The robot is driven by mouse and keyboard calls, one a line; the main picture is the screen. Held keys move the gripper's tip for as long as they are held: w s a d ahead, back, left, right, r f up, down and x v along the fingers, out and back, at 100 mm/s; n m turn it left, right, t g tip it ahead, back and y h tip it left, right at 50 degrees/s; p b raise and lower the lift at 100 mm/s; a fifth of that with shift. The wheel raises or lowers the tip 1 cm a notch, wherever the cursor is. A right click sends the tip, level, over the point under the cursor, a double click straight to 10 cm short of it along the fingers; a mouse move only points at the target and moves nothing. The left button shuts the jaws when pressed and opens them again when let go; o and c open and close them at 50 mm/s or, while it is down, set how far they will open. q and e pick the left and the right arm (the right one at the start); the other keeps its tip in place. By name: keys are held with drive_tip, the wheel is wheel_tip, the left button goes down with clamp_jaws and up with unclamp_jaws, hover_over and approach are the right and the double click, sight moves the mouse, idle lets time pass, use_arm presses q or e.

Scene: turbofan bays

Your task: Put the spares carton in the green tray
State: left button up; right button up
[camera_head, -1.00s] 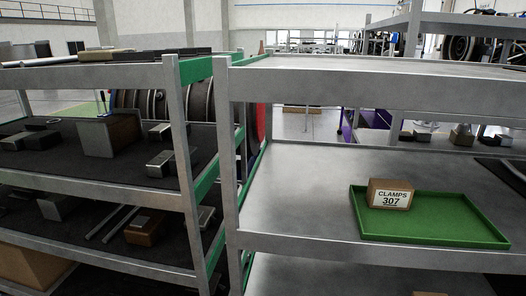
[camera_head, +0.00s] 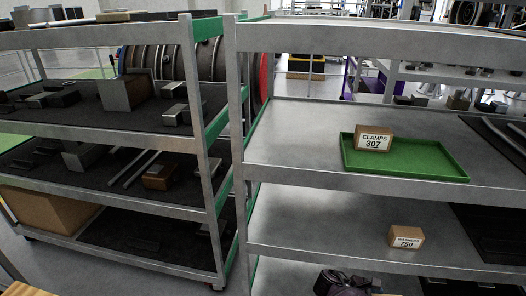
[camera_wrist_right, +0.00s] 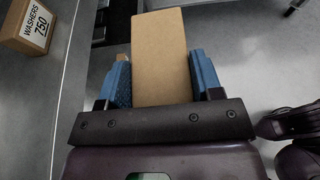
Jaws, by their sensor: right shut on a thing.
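A green tray (camera_head: 405,168) lies on the middle shelf of the right-hand rack in the head view. A carton labelled CLAMPS 307 (camera_head: 373,140) sits in its back left part. My right gripper (camera_wrist_right: 160,82) is shut on a plain brown carton (camera_wrist_right: 160,50) between its blue fingers in the right wrist view. No label shows on the held carton's visible face, so I cannot read whether it is the spares carton. My left gripper is not in view.
A WASHERS 750 carton (camera_head: 406,238) stands on the shelf below the tray; it also shows in the right wrist view (camera_wrist_right: 36,27). Dark mats (camera_head: 500,145) lie at the right. The shelf left of the tray is clear. Rack posts (camera_head: 238,150) stand further left.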

drive_tip(key=w+a+r+n+t+y, duration=0.2)
drive_tip(key=w+a+r+n+t, duration=0.2)
drive_tip(key=w+r+n+t, duration=0.4)
drive_tip(key=w+a+r+n+t+y, duration=0.2)
drive_tip(key=w+a+r+n+t, duration=0.3)
drive_tip(key=r, duration=0.4)
drive_tip(key=s+a+r+n+t+y+b, duration=0.1)
drive_tip(key=s+a+r+n+t+y, duration=0.15)
drive_tip(key=r+y, duration=0.2)
drive_tip(key=s+a+r+n+t+y+b, duration=0.1)
drive_tip(key=s+a+r+n+y, duration=0.2)
drive_tip(key=r, duration=0.2)
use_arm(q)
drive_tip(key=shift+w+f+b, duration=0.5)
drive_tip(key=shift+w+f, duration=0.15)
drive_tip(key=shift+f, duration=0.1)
use_arm(e)
drive_tip(key=s+f+n+y, duration=0.1)
drive_tip(key=s, duration=0.5)
drive_tip(key=shift+s+d+n+y, duration=0.2)
drive_tip(key=shift+s+n+y, duration=0.15)
